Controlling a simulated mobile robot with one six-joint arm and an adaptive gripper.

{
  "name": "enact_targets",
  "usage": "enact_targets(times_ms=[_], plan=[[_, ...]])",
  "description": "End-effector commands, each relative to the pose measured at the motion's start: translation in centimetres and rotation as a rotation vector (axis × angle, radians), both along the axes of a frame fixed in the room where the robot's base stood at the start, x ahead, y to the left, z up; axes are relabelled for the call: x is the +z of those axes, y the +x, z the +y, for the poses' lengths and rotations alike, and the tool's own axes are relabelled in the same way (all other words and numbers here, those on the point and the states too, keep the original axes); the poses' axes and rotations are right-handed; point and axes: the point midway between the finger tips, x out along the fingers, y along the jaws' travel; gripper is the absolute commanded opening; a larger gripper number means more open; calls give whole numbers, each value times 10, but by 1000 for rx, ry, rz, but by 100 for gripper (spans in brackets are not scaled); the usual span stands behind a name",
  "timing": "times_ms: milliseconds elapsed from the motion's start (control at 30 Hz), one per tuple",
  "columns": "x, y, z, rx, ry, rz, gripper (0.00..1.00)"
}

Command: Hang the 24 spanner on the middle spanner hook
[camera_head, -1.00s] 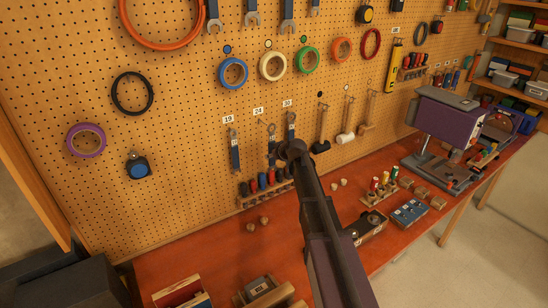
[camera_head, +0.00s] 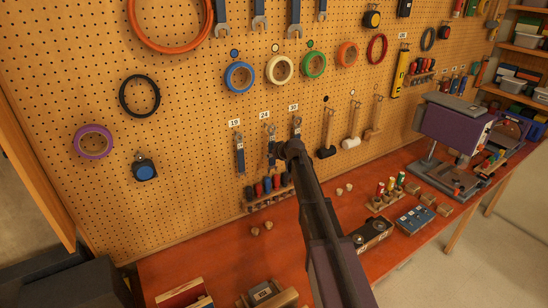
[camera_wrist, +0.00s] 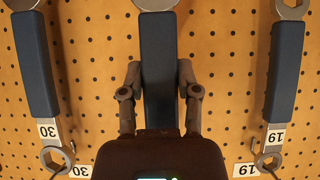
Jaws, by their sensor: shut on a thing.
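The 24 spanner, with a dark blue handle, is upright before the pegboard under the 24 label (camera_head: 264,115). Its upper part (camera_head: 271,130) shows left of my gripper (camera_head: 286,151). In the wrist view my gripper (camera_wrist: 160,88) is shut on the spanner's blue handle (camera_wrist: 158,50), one finger on each side. My gripper's body hides the spanner's other end and the middle hook there. In the head view the spanner's top is close to the hook under the label; I cannot tell whether it is on it.
The 19 spanner (camera_head: 240,155) hangs to the left and the 30 spanner (camera_head: 297,127) to the right, both close by. Mallets (camera_head: 350,142) hang further right.

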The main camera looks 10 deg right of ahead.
Motion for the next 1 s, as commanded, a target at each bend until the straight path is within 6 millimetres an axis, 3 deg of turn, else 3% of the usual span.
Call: enact_targets(times_ms=[500, 1000], plan=[[-6, 19, 7, 0, 0, -1, 0], [-8, 22, 9, 0, 0, -1, 0]])
